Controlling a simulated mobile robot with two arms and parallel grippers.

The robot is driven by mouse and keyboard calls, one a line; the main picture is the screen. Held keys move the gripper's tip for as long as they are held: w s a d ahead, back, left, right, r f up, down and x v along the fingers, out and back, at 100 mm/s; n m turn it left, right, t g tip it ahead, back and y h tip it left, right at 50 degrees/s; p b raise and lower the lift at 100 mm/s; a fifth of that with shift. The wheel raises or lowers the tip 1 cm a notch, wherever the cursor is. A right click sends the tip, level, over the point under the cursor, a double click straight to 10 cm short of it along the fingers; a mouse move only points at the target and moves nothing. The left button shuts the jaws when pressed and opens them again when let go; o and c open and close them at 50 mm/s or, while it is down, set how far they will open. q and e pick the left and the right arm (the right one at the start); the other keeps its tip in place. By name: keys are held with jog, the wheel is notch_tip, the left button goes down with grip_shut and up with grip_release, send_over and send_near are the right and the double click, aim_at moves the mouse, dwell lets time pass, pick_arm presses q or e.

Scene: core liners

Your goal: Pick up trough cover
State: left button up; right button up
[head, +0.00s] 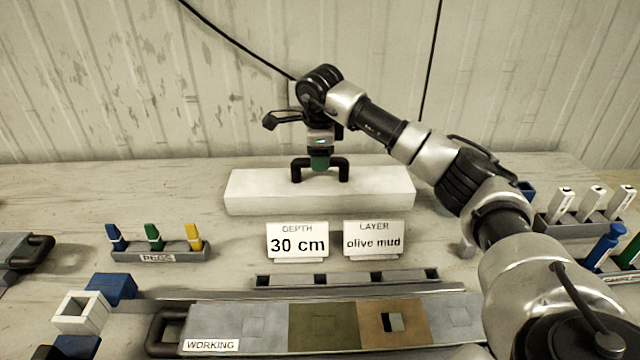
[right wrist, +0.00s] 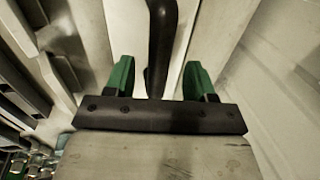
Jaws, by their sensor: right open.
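The trough cover (head: 250,193) is a long pale block lying on the table behind the signs, with a black arched handle (head: 297,171) on top. My right gripper (head: 320,165) points down at the handle from above. In the right wrist view, the green fingers of my right gripper (right wrist: 157,80) stand open on either side of the black handle (right wrist: 162,35), with gaps on both sides. The pale top of the trough cover (right wrist: 125,25) shows beyond the fingers. My left gripper is not in view.
Two signs, "30 cm" (head: 297,241) and "olive mud" (head: 373,240), stand before the cover. A "WORKING" tray (head: 210,345) with coloured sections lies in front. A peg rack (head: 157,256) is at left, white-topped pieces (head: 593,200) at right. A corrugated wall (head: 120,80) stands behind.

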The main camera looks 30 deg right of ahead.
aim_at(320, 179)
jog(key=shift+w+f, duration=0.15)
jog(key=shift+f, duration=0.6)
jog(key=shift+w+f, duration=0.1)
jog(key=shift+f, duration=0.6)
jog(key=shift+r, duration=0.1)
grip_shut()
